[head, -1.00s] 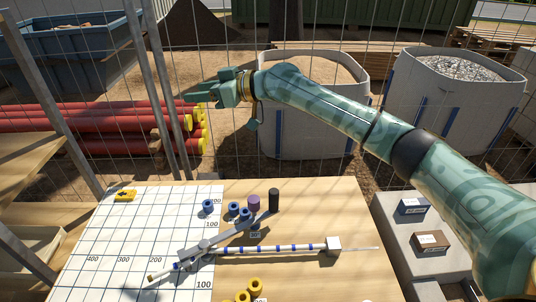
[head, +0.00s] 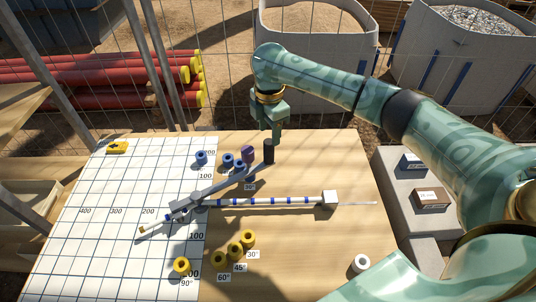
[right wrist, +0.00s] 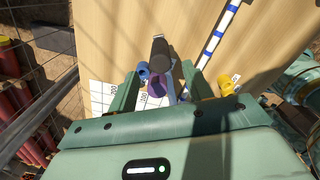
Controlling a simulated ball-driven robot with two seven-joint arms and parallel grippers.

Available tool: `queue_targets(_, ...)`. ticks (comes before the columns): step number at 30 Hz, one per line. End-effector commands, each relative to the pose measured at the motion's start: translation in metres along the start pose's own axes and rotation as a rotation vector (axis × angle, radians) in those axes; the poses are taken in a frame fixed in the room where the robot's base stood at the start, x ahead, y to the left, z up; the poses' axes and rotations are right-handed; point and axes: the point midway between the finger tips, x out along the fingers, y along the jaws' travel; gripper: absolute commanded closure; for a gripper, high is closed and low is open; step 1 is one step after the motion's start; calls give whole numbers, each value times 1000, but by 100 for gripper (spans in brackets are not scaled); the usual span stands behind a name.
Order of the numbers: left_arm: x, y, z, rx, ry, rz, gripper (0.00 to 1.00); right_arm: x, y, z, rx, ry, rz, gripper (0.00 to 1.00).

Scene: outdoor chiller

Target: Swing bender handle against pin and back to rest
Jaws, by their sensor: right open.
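The bender lies on the wooden table. Its grey handle (head: 222,182) runs from the pivot on the left up to a black upright grip (head: 269,151), which also shows in the right wrist view (right wrist: 161,50). A purple pin (head: 248,154) stands beside the handle near the grip; the wrist view shows it too (right wrist: 157,88). A white rod with blue bands (head: 270,202) lies across the bender. My right gripper (head: 276,138) points down, open, just behind and above the black grip. In the wrist view, the grip and purple pin appear between its fingers. My left gripper is not in view.
Blue rings (head: 228,160) stand close left of the purple pin. Yellow rings (head: 235,251) sit at the front by angle labels. A wire fence stands behind the table; the table's right side is mostly clear.

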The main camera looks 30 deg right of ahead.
Motion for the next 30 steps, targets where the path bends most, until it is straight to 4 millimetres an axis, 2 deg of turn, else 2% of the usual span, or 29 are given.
queue_targets(1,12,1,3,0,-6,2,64,22,-1,0,1,1,-6,50)
queue_targets(3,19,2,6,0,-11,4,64,38,0,0,0,2,-5,50)
queue_targets(9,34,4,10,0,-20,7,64,74,0,0,1,0,-2,50)
queue_targets(15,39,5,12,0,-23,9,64,87,0,0,1,0,0,50)
queue_targets(23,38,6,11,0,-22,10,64,86,0,0,1,0,1,50)
queue_targets(26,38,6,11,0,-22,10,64,86,0,0,1,1,1,72)
queue_targets(29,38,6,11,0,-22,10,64,86,0,0,0,1,1,100)
queue_targets(30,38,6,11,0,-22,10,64,86,0,0,1,1,1,100)
